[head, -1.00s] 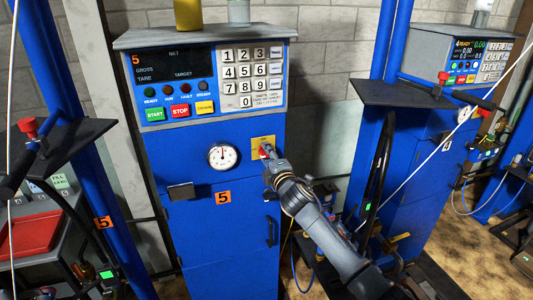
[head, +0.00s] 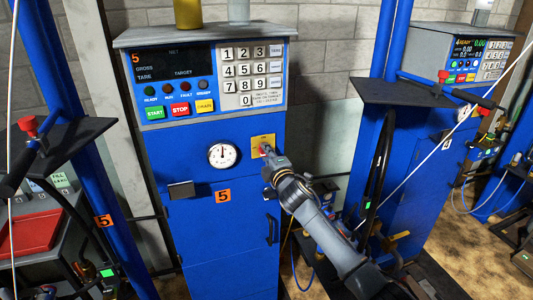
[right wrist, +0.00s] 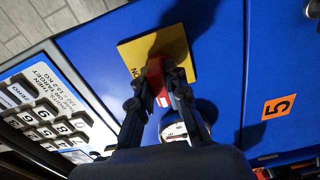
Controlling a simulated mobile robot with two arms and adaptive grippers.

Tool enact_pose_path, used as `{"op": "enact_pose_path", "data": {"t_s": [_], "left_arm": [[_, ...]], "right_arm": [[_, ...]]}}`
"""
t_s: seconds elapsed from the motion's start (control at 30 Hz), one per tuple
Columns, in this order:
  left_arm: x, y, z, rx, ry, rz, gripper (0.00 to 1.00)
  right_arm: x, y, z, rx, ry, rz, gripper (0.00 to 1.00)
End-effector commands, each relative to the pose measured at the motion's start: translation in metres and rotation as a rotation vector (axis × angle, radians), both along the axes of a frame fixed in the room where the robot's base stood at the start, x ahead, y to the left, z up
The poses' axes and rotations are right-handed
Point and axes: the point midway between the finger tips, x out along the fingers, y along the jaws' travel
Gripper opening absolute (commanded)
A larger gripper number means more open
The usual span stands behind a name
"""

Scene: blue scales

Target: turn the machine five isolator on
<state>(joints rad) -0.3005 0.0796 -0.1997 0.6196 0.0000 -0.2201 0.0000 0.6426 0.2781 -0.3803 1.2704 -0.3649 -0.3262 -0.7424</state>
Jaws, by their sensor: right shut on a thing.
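Machine five's blue cabinet (head: 215,225) stands at the centre of the head view, marked with an orange 5 label. Its isolator is a red handle (head: 263,148) on a yellow plate (head: 257,140), right of the round gauge. The right wrist view shows the red handle (right wrist: 155,76) in front of the yellow plate (right wrist: 178,45). My right gripper (head: 267,153) is shut on the red handle; its fingers stand on both sides of it and partly hide it. The display (head: 172,68) is dark apart from an orange 5 and printed labels. My left gripper is not in view.
A round gauge (head: 223,155) is just left of the isolator, with a keypad (head: 252,73) above. A black shelf (head: 400,92) and blue post stand to the right. Machine four (head: 462,60), with a lit display, is farther right.

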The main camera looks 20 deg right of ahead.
Motion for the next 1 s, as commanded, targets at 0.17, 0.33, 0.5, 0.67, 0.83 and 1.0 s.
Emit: {"op": "enact_pose_path", "data": {"t_s": [0.17, 0.33, 0.5, 0.67, 0.83, 1.0], "left_arm": [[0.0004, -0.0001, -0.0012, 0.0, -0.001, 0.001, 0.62], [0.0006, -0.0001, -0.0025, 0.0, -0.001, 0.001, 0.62], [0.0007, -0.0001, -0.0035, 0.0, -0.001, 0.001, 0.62], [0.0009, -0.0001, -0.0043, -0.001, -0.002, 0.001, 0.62], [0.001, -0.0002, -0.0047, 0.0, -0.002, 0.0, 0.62], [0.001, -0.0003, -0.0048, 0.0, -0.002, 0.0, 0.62]], "right_arm": [[-0.0001, 0.0011, -0.0009, 0.09, 0.004, 0.001, 0.0], [-0.0002, 0.0008, -0.0006, 0.226, 0.009, 0.001, 0.0], [-0.0002, 0.001, -0.0002, 0.389, 0.015, 0.001, 0.0], [-0.0002, 0.0006, 0.0, 0.54, 0.02, 0.001, 0.0], [-0.0003, 0.0001, 0.0003, 0.703, 0.026, 0.0, 0.0], [-0.0002, -0.0001, 0.0008, 0.864, 0.031, 0.0, 0.0]]}}
